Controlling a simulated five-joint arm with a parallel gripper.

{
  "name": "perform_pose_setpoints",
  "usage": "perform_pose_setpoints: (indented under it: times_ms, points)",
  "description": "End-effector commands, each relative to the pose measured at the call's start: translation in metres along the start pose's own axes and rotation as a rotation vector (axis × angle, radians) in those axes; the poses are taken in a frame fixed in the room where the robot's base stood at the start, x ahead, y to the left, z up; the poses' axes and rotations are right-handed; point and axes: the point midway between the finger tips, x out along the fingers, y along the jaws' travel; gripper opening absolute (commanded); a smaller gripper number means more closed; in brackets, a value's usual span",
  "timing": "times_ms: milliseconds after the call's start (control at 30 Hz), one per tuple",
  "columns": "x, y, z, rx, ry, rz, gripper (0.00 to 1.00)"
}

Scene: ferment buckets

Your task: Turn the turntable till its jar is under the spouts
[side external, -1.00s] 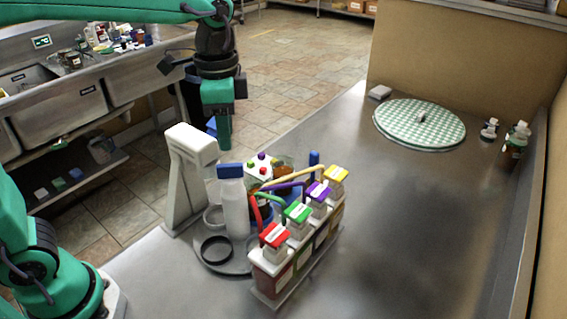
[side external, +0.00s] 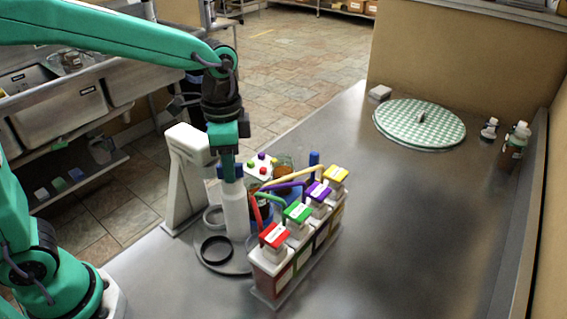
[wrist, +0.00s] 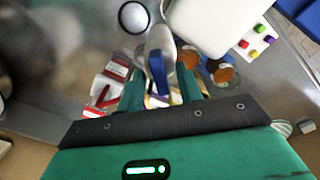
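The grey round turntable (side external: 222,268) is partly hidden behind the row of pump bottles. On it are an empty black ring (side external: 216,250) and a white cylinder (side external: 236,212) with a blue top, seen in the wrist view as a blue bar (wrist: 157,72). A brown-topped jar (side external: 284,161) shows behind the spouts; brown round tops also show in the wrist view (wrist: 222,72). Red (side external: 256,211), green, purple and yellow spouts reach left from the pumps. My gripper (side external: 229,176) points down at the white cylinder's top. Its fingers stand apart on both sides of the blue bar, with gaps visible.
A white stand (side external: 187,170) rises just left of the turntable. The row of pump bottles (side external: 305,235) stands close on the right. A white block with coloured knobs (side external: 262,166) is behind. The counter to the right is clear up to a green checked disc (side external: 420,124).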

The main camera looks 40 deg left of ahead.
Motion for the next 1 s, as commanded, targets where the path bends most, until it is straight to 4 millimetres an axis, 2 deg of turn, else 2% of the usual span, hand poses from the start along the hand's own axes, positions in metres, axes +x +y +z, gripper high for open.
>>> perform_pose_setpoints:
  times_ms: [100, 133, 300, 1000]
  points:
    - [0.0000, 0.0000, 0.0001, 0.000, 0.000, 0.000, 0.35]
    - [-0.0001, 0.0000, 0.0001, 0.000, 0.000, 0.000, 0.32]
    - [-0.0002, 0.0000, 0.0001, 0.000, 0.000, 0.000, 0.00]
    - [-0.0007, 0.0000, 0.0001, 0.069, 0.000, 0.000, 0.00]
